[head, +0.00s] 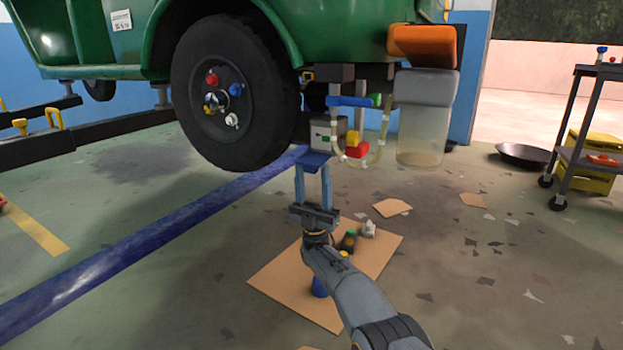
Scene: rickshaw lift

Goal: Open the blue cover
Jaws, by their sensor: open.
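A small blue flap (314,159), which looks like the blue cover, sits at the lower left front of a grey box (327,135) under the green vehicle. I cannot tell for sure whether it is open or closed. My gripper (312,172) points up and away from me, with its two fingers apart and nothing visible between them. The fingertips are just below the flap in the picture; I cannot tell whether they touch it. A blue bar (348,101) with a green end is above the box.
The raised vehicle's wheel (222,92) is left of the box. Yellow and red parts with a clear hose (380,140) and a translucent container (424,120) are at its right. Cardboard (280,278) with small items lies below my arm. A trolley (590,130) stands far right.

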